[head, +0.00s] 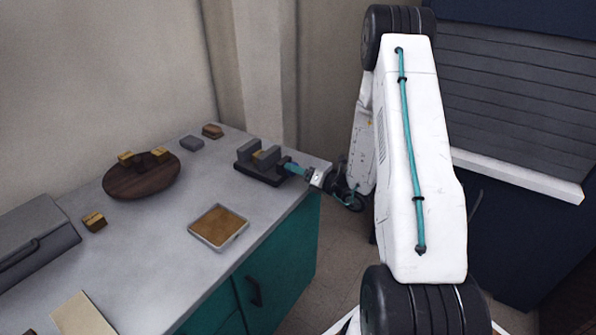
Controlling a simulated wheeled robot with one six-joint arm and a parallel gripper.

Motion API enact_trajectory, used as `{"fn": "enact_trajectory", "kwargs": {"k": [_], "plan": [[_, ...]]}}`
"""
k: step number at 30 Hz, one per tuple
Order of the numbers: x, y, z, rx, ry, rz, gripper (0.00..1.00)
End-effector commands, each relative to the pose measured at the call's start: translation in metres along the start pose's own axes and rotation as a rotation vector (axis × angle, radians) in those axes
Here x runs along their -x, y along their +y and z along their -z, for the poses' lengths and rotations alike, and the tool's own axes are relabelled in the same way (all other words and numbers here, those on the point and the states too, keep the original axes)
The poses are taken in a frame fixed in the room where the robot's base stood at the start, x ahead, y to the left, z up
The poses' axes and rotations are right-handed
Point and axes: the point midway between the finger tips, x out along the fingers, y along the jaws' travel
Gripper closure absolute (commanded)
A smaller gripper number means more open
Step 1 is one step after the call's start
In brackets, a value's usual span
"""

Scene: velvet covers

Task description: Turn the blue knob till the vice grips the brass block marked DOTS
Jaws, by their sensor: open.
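A dark grey vice (246,170) stands near the right edge of the bench. A brass block (267,156) sits between its jaws; its marking is too small to read, and I cannot tell whether the jaws touch it. A blue-teal part (291,167) sticks out from the vice's right side, where the knob would be. My gripper (304,173) reaches in from the right, at this blue part. It is open, but its fingers are small here, and I cannot tell whether they touch the knob.
On the grey bench (190,200) are a round wooden board (140,184) with several brass pieces, a small block (94,222), a shallow tray (219,226), a grey block (192,143), a brown block (212,131) and a grey case (35,240). The wall stands close behind.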

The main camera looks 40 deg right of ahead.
Motion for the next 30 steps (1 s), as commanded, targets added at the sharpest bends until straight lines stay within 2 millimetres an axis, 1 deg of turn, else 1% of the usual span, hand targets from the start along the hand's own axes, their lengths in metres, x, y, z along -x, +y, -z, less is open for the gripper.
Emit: {"fn": "enact_trajectory", "kwargs": {"k": [9,13,18,30], "plan": [[0.051,-0.001,-0.001,-0.002,-0.004,0.004,0.35],[0.067,-0.002,-0.001,-0.001,-0.003,0.004,0.35],[0.076,-0.001,-0.001,-0.001,-0.002,0.002,0.35],[0.076,-0.001,-0.001,0.0,-0.002,0.001,0.35]]}}
